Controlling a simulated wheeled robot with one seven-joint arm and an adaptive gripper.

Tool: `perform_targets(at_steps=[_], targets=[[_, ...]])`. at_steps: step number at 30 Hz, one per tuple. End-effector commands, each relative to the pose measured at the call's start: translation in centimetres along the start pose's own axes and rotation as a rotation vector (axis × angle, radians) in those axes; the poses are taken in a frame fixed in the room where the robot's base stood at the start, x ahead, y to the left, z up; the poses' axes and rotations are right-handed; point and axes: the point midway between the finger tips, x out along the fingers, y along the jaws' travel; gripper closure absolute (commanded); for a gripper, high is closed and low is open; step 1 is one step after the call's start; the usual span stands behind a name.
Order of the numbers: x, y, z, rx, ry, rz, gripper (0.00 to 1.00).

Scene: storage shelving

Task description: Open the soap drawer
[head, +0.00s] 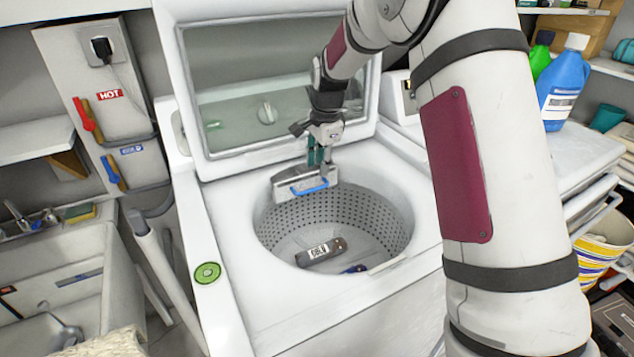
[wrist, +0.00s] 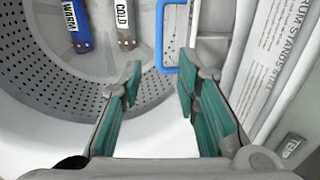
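The soap drawer (head: 292,190) is a pale grey box with a blue handle (head: 310,188) on its front, at the back rim of the washer's tub. In the wrist view the blue handle (wrist: 160,42) is at top centre, ahead of the fingertips. How far the drawer is pulled out is hard to tell. My gripper (head: 317,158) hangs just above and behind the handle in the head view. In the wrist view my gripper (wrist: 160,82) has its teal-padded fingers spread apart, with nothing between them. The fingertips appear clear of the handle.
The washer's lid (head: 275,95) stands raised behind my gripper. In the perforated tub (head: 335,225) lie a grey piece labelled COLD (head: 322,251) and a blue piece labelled WARM (wrist: 76,22). A sink (head: 50,290) is at left; a blue bottle (head: 562,88) stands at right.

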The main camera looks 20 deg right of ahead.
Motion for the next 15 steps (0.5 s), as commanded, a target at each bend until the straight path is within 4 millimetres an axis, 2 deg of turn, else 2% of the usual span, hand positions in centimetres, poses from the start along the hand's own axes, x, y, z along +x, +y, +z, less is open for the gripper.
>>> perform_targets(at_steps=[1, 6, 9, 15], targets=[[1.1, 0.1, 0.0, 0.0, -0.001, 0.003, 0.7], [4.3, 0.1, 0.0, -0.001, -0.001, 0.003, 0.7], [5.7, 0.1, 0.1, -0.001, -0.001, 0.002, 0.7], [7.4, 0.0, 0.0, -0.001, 0.0, 0.001, 0.7]])
